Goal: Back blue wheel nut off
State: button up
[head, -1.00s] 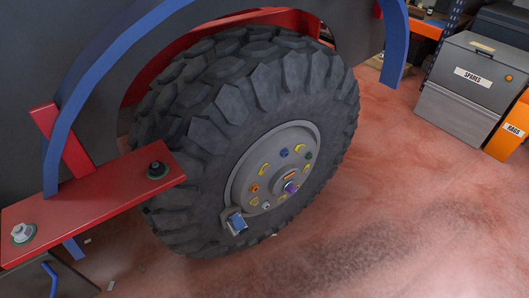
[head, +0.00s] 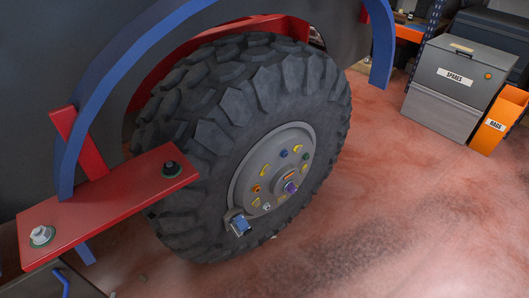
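The big black tyre (head: 215,125) stands under the truck's blue arch, with its grey hub (head: 250,165) facing right. A blue nut (head: 284,153) sits on the hub face near its upper edge. Around it are an orange nut (head: 256,188), a green nut (head: 305,156), a pale nut (head: 267,208) and a purple nut (head: 290,187) near the centre. Several yellow marks lie between the nuts. A blue block (head: 240,224) sits at the hub's lower left rim. My gripper is not in view.
A red bracket (head: 110,205) with a black bolt and a silver bolt juts out at the left. A grey spares chest (head: 455,85) and an orange rags bin (head: 497,122) stand at the upper right. The reddish floor right of the wheel is clear.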

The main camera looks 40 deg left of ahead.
aim_at(283, 153)
jog(key=z, duration=0.2)
jog(key=k, duration=0.15)
jog(key=u, duration=1.7)
jog(key=k, duration=0.9)
jog(key=z, duration=0.1)
jog(key=i, duration=0.8)
